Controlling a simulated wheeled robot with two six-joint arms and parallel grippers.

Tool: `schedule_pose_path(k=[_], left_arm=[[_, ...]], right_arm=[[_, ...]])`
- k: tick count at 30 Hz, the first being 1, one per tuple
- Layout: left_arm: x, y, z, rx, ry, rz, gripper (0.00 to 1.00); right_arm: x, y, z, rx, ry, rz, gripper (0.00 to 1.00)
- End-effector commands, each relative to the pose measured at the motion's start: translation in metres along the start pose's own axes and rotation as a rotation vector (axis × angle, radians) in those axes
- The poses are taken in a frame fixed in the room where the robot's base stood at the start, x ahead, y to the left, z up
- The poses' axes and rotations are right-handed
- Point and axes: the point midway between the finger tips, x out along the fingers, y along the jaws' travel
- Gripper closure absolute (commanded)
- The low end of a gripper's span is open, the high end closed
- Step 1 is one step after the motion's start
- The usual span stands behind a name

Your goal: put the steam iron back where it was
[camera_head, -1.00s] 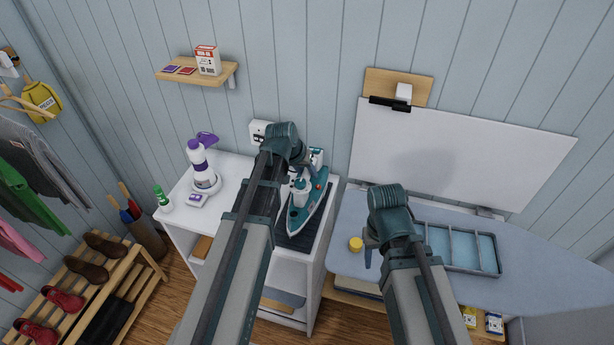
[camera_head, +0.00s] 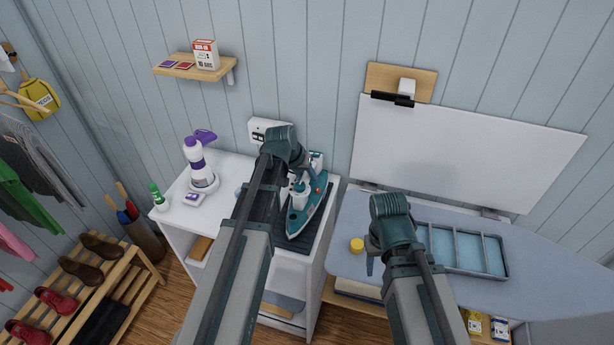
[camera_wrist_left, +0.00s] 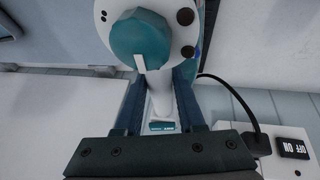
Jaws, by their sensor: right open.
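The steam iron (camera_head: 307,207), teal and white, is on or just above a dark ribbed mat (camera_head: 300,243) on the white cabinet; contact is hard to judge. My left gripper reaches its handle from above, and my arm hides part of the iron in the head view. In the left wrist view the fingers of my left gripper (camera_wrist_left: 160,90) are on both sides of the iron's white handle (camera_wrist_left: 160,103), close against it. My right gripper (camera_head: 371,258) is over the blue-grey board, empty, mostly hidden behind its own wrist.
A yellow cap (camera_head: 356,245) lies beside my right gripper. A divided tray (camera_head: 505,268) is on the board at right. A purple-white steamer (camera_head: 195,158) and a green-capped bottle (camera_head: 157,196) stand on the cabinet's left. A wall outlet (camera_head: 262,128) is behind.

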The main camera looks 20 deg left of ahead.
Motion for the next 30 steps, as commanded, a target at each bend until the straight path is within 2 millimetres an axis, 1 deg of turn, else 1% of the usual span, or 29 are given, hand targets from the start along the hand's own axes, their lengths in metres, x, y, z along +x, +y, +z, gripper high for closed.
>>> schedule_pose_path(k=[1,3,4,13,17,23,30], left_arm=[[0.0,0.0,0.0,0.0,0.0,0.0,0.51],[0.0,0.0,0.0,0.0,0.0,0.0,0.39],[0.0,0.0,0.0,0.0,0.0,0.0,0.35],[-0.001,0.0,0.0,0.0,0.0,0.0,0.35],[-0.005,0.001,-0.002,0.0,0.0,0.0,0.35],[-0.022,0.001,-0.002,-0.001,0.0,0.0,0.35],[-0.059,0.002,-0.003,0.0,0.0,0.0,0.35]], right_arm=[[0.0,0.0,0.0,0.0,0.0,0.0,0.5],[0.0,0.0,0.0,0.0,0.0,0.0,0.5],[0.0,0.0,0.0,0.0,0.0,0.0,0.5],[-0.001,0.0,0.0,0.0,0.0,0.0,0.5],[-0.005,0.001,0.0,0.0,0.0,0.0,0.5],[-0.021,0.002,0.001,-0.001,0.0,0.0,0.5],[-0.054,0.005,0.003,-0.002,0.0,0.0,0.5]])
